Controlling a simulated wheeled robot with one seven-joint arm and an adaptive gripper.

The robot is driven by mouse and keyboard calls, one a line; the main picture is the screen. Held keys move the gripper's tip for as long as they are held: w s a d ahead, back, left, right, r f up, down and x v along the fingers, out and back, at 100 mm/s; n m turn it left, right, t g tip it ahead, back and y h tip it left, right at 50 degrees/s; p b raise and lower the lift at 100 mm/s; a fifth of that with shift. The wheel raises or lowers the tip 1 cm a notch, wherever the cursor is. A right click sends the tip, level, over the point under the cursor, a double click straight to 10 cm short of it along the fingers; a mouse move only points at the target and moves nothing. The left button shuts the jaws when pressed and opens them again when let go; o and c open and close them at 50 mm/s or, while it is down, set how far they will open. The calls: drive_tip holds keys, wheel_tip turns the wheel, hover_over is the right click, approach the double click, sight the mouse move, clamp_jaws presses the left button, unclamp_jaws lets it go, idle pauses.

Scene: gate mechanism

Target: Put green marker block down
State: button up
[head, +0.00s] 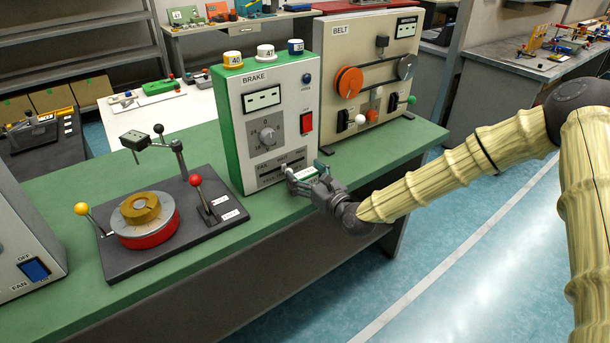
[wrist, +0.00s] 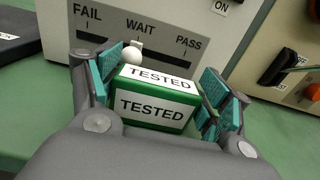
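The green marker block (wrist: 150,108) has white labels reading "TESTED" on its top and near face. In the head view my gripper (head: 308,178) is low at the front edge of the green bench (head: 290,215), before the BRAKE box (head: 268,120). The block is small and partly covered there. I cannot tell whether its underside touches the bench.
The BRAKE box's FAIL/WAIT/PASS slot has a white knob (wrist: 131,54) just beyond the block. The BELT box (head: 365,75) stands to the right. A dark-based fixture (head: 125,265) with a brass ring (head: 141,208) and ball levers stands left. Bare bench lies between.

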drive_tip(key=shift+o, duration=1.2)
drive_tip(key=shift+r, duration=0.1)
drive_tip(key=shift+r, duration=0.1)
drive_tip(key=b+v, duration=0.1)
drive_tip(key=v, duration=1.1)
drive_tip(key=shift+b, duration=0.4)
